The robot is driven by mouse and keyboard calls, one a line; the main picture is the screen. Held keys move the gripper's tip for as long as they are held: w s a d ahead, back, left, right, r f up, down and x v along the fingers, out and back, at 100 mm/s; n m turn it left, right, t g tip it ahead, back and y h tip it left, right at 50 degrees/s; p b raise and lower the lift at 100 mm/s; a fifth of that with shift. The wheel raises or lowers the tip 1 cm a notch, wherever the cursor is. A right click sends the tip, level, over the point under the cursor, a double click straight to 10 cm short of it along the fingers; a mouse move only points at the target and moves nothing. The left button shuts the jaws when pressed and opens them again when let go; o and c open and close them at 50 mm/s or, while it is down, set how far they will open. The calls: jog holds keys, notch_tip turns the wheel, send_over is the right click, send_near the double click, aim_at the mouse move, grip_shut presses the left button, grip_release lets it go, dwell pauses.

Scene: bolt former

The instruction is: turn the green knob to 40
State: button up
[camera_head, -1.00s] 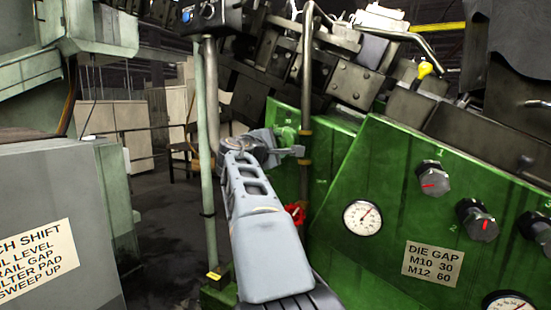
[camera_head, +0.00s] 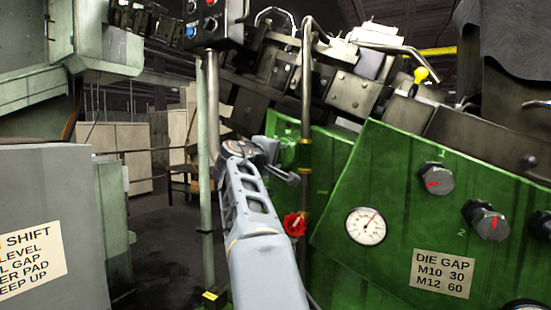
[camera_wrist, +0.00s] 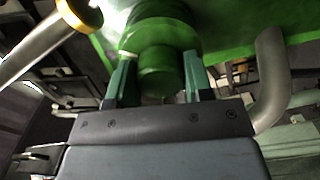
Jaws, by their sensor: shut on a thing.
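The green knob (camera_wrist: 158,50) is a round stepped green piece sticking out of a green machine face in the wrist view. My gripper (camera_wrist: 157,72) has one teal finger on each side of it and is shut on it. In the head view my gripper (camera_head: 284,166) is at a green fitting (camera_head: 287,150) left of the vertical pipe, partly hidden by my wrist. No scale or number for the green knob can be read in either view.
A vertical pipe (camera_head: 305,120) stands close to the right of my gripper, with a red handwheel (camera_head: 295,224) below. A gauge (camera_head: 365,226), black knobs (camera_head: 436,179) and a DIE GAP sign (camera_head: 442,272) are on the green panel. A grey post (camera_head: 206,180) stands left.

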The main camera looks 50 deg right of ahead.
dwell(0.4)
jog(key=o, duration=0.9)
jog(key=shift+o, duration=0.2)
jog(key=b+v, duration=0.2)
jog(key=v, duration=1.1)
jog(key=shift+a, duration=0.4)
